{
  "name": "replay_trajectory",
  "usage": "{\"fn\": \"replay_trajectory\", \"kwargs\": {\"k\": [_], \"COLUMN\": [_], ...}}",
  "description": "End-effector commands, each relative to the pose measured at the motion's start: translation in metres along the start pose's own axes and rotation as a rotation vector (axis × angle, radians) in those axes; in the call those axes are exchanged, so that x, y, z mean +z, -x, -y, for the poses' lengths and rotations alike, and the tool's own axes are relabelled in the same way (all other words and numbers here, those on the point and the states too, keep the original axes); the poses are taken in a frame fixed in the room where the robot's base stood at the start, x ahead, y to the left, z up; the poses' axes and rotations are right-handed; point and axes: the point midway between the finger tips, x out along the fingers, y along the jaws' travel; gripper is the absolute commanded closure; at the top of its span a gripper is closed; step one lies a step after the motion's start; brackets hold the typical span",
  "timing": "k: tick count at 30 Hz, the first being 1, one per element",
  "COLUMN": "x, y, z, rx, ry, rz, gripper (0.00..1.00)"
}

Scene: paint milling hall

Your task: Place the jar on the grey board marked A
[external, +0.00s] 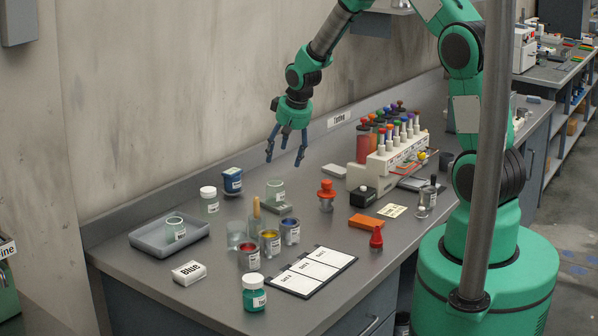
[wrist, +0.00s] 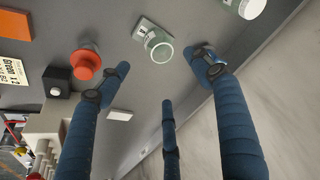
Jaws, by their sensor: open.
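A pale jar with a white lid (external: 209,199) stands left of centre on the bench; its lid shows at the top right of the wrist view (wrist: 251,7). A teal jar with a white lid (external: 254,293) stands near the front edge. A small grey board (external: 286,209) carries a clear glass beaker (external: 275,188); the board also shows in the wrist view (wrist: 143,27), its mark too small to read. A second plain grey plate (external: 334,171) lies by the rack. My gripper (external: 286,155) is open and empty, fingers pointing down above the back of the bench.
A grey tray (external: 147,240) with a glass stands at left. A bottle rack (external: 395,160) stands at right. A white three-panel card (external: 312,272) lies in front.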

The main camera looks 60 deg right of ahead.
Motion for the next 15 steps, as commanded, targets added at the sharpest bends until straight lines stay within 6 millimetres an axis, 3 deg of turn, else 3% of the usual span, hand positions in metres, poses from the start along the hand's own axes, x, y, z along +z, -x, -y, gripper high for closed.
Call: {"fn": "replay_trajectory", "kwargs": {"k": [11,15], "x": [0.000,-0.001], "y": [0.001,0.013], "z": [0.000,0.004], "rx": [0.000,-0.002], "ry": [0.001,0.006], "rz": [-0.001,-0.005], "gripper": [0.35,0.35]}}
